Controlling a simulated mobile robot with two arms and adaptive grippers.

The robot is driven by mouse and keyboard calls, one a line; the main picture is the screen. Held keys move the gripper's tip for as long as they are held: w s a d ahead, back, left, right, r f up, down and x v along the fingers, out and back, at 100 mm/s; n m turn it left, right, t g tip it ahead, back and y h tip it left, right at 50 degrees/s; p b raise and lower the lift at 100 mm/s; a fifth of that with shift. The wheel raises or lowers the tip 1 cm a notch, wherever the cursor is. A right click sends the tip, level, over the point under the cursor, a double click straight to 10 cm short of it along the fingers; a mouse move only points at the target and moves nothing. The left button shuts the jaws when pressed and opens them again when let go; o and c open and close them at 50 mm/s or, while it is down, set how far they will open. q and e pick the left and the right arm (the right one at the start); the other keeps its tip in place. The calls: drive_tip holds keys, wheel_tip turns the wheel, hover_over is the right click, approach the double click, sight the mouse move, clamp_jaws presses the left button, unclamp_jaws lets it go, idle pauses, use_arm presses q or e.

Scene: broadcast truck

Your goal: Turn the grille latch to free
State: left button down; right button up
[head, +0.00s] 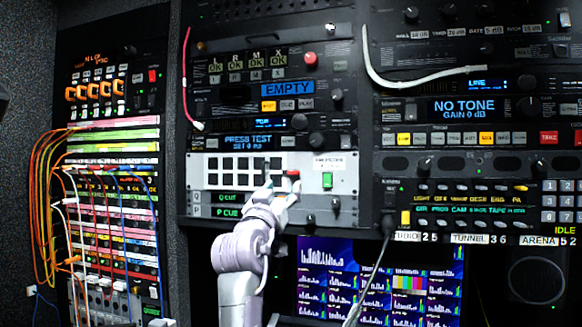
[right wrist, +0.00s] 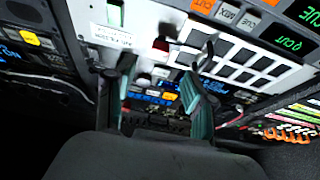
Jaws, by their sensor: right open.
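The grille is a pale plate (head: 197,172) with two rows of dark rectangular windows, in the middle rack; it also shows in the right wrist view (right wrist: 265,50). A small red piece (head: 293,174) at the right end of the windows looks like the latch; its turn position is too small to tell. In the right wrist view the red piece (right wrist: 161,45) shows between the fingertips. My right gripper (head: 281,188) is open and empty, just in front of the plate by the red piece. I cannot tell whether it touches. My left gripper is out of view.
Knobs (head: 308,218) and a screen (head: 340,262) lie below. A patch bay with orange cables (head: 45,165) stands left.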

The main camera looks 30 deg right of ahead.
sight(292, 174)
drive_tip(key=p+x, duration=0.3)
drive_tip(key=x, duration=0.3)
drive_tip(key=shift+w+d+r, duration=0.15)
drive_tip(key=shift+d+r, duration=0.05)
drive_tip(key=shift+r, duration=0.1)
drive_tip(key=shift+x, duration=0.75)
drive_tip(key=shift+f, duration=0.15)
clamp_jaws()
